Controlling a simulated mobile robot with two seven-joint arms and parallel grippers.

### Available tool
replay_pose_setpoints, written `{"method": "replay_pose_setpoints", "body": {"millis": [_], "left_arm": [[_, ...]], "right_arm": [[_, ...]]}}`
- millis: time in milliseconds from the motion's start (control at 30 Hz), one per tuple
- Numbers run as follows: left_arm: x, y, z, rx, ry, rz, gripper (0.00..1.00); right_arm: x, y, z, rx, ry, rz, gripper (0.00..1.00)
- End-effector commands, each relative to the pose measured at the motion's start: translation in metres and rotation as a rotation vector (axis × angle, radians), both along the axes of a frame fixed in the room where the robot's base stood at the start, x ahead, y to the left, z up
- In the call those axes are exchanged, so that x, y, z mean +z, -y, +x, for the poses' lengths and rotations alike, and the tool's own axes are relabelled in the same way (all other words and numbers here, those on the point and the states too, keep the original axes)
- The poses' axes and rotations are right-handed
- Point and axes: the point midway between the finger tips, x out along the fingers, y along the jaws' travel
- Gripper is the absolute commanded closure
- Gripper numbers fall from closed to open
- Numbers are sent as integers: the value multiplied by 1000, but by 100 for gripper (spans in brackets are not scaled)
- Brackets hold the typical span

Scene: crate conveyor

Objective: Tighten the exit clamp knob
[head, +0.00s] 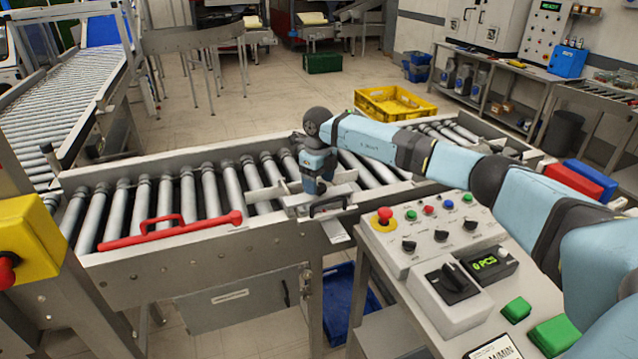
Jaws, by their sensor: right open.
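My right arm reaches in from the right across the control panel. My right gripper (316,187) points down at the front rail of the roller conveyor (215,235), near its middle. It is open, though its fingertips are small and partly blend with the pale metal brackets there. A black handle (329,206) sits on the rail just in front of the gripper. I cannot make out the exit clamp knob clearly; it may be hidden by the gripper and wrist. I cannot tell if the gripper touches anything. My left gripper is not in view.
A red bar handle (170,231) lies along the front rail to the left. The control panel (398,258) with a red emergency button (385,215), knobs and green buttons stands at the right front. A blue bin (350,302) is below.

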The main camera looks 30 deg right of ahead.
Motion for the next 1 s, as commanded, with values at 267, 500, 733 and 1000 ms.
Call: {"method": "replay_pose_setpoints", "body": {"millis": [267, 500, 733, 1000], "left_arm": [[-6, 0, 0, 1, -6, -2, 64], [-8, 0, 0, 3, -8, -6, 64], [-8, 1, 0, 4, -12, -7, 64], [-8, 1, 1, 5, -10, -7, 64]], "right_arm": [[59, 0, 1, 0, 5, 1, 31], [107, 1, 0, -1, 2, 0, 31], [127, 1, 0, -1, 0, -1, 31], [129, 1, 0, -1, 0, -1, 31]]}}
